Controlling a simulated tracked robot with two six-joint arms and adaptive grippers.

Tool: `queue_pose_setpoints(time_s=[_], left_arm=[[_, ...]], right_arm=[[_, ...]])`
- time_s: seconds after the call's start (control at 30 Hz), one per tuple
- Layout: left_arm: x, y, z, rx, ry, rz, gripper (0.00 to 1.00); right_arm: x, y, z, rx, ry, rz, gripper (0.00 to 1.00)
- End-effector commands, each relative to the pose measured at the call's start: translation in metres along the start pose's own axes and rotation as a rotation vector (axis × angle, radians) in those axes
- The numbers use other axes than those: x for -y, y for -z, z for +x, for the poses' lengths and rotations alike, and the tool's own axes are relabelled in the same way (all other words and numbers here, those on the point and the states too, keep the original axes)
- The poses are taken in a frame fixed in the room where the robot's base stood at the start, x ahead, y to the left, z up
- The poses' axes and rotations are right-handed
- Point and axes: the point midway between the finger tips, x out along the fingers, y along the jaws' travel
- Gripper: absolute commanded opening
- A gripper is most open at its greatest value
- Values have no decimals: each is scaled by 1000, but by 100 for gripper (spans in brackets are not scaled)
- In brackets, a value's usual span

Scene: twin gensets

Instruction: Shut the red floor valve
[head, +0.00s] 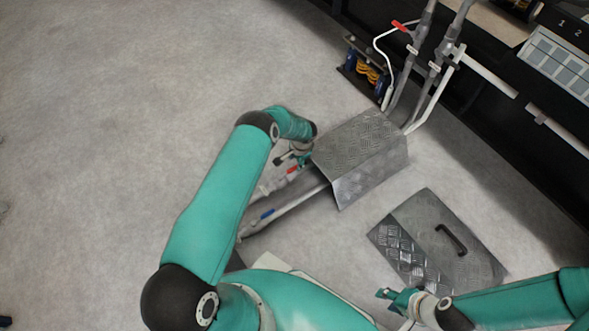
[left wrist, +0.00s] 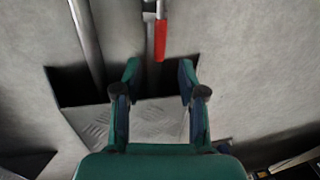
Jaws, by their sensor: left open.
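The red floor valve's lever (head: 293,169) shows on a pipe beside the tread-plate cover, partly hidden by my left gripper. In the left wrist view the red lever (left wrist: 161,40) lies in line with its pipe, just beyond the fingertips and between their lines. My left gripper (left wrist: 158,78) is open and empty, with no visible contact with the lever. In the head view, my left gripper (head: 294,159) is over the pipes at the cover's left edge. My right gripper (head: 385,300) is at the bottom, near the loose plate; its opening is unclear.
A bent tread-plate cover (head: 362,150) spans the floor pipes. A blue lever (head: 267,213) sits on the neighbouring pipe. A plate with a black handle (head: 450,238) lies right. Another red lever (head: 398,26) is on the upright pipes. Floor at left is clear.

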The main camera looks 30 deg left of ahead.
Motion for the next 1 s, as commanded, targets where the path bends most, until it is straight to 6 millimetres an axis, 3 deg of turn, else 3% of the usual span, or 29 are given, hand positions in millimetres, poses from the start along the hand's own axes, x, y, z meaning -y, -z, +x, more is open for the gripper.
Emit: queue_pose_setpoints(time_s=[0.03, 0.1, 0.3, 0.73, 1.0], left_arm=[[-2, -1, 18, 1, 0, -1, 41], [-2, -1, 30, 2, -1, -2, 41], [-1, 0, 54, 0, 0, -1, 41], [0, 0, 60, 0, -1, 1, 41], [-1, 1, 59, 0, -1, 2, 0]], right_arm=[[-4, 0, 10, 0, 0, 0, 40], [-6, 0, 16, 0, 0, 0, 40], [-10, 0, 28, 0, 0, 0, 40], [-11, 0, 30, 0, 0, 0, 40], [-11, 0, 30, 0, 0, 0, 40]])
